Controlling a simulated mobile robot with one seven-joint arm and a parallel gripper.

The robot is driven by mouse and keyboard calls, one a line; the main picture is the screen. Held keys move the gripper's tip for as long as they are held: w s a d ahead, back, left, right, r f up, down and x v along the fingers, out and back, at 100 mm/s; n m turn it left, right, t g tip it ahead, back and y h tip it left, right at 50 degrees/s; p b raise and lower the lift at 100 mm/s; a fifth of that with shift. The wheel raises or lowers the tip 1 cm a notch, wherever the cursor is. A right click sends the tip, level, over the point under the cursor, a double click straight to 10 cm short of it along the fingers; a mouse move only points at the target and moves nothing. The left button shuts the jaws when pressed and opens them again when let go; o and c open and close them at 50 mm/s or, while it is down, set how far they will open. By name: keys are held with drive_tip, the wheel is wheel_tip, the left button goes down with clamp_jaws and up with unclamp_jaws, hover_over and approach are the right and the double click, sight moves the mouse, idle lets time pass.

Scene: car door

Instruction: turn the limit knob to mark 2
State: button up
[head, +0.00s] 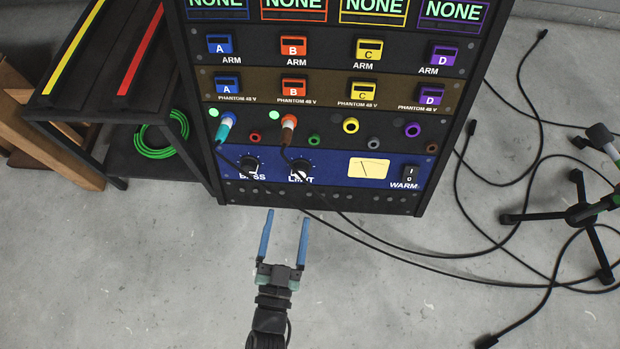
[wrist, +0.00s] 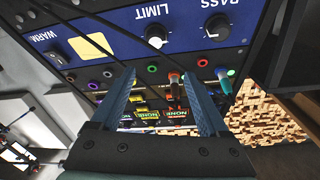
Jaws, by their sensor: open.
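The limit knob (head: 300,170) is a round black knob with a pale pointer on the blue bottom panel of the rack, above the partly covered word LIMIT. In the wrist view the limit knob (wrist: 156,36) shows upside down near the top middle, beside its label. The marks around it are too small to read. My gripper (head: 287,212) has two blue fingers, open and empty. In the head view it is in front of the rack's lower edge, below the knob and apart from it. In the wrist view my gripper (wrist: 170,85) has its fingers spread, with nothing between them touching.
The bass knob (head: 250,165) is left of the limit knob; a meter (head: 369,168) and warm switch (head: 409,174) are right. Plugged cables (head: 288,130) hang close to both knobs. A side table (head: 100,75) stands left. Black cables cross the floor right, near a stand (head: 580,212).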

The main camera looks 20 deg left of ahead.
sight(300, 175)
drive_tip(key=w+b, duration=0.2)
drive_tip(key=w, duration=0.1)
drive_tip(key=w+a+f+b, duration=0.1)
drive_tip(key=w, duration=0.3)
drive_tip(key=w+f+b, duration=0.1)
drive_tip(key=w+b, duration=0.1)
drive_tip(key=w, duration=0.1)
drive_tip(key=shift+w+a+b, duration=0.3)
drive_tip(key=shift+w+b, duration=0.05)
drive_tip(key=shift+w, duration=0.05)
drive_tip(key=shift+w+a+r, duration=0.1)
drive_tip(key=shift+w+r, duration=0.1)
drive_tip(key=shift+w, duration=0.4)
clamp_jaws()
